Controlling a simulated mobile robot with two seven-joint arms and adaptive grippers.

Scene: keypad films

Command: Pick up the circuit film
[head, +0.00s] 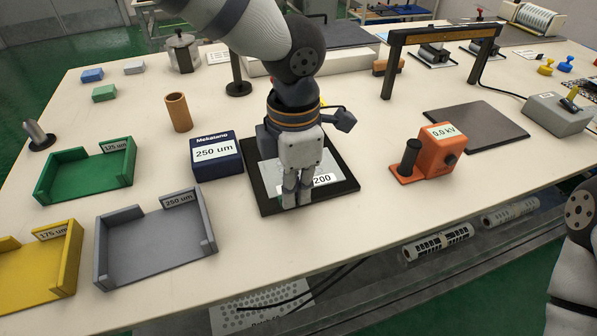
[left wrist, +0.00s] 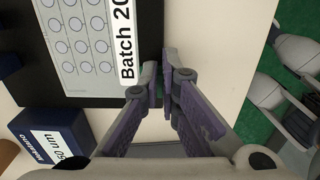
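The circuit film (left wrist: 88,42) is a pale grey sheet with rows of printed circles and a white "Batch 20…" label along one edge. It lies flat on a black mat (head: 265,203) in the middle of the table. In the head view my left gripper (head: 297,203) hangs over the film (head: 270,173) and hides much of it. The fingers point down near the mat's front edge, with a narrow gap between them. In the left wrist view the fingertips (left wrist: 160,72) are just beside the label edge, with no film seen between them. My right gripper is out of view.
A blue "250 um" box (head: 215,157) stands just left of the mat. Green (head: 60,178), grey (head: 150,250) and yellow (head: 35,285) open trays are further left. An orange "0.0 kV" device (head: 432,152) is to the right. Bare table lies in front of the mat.

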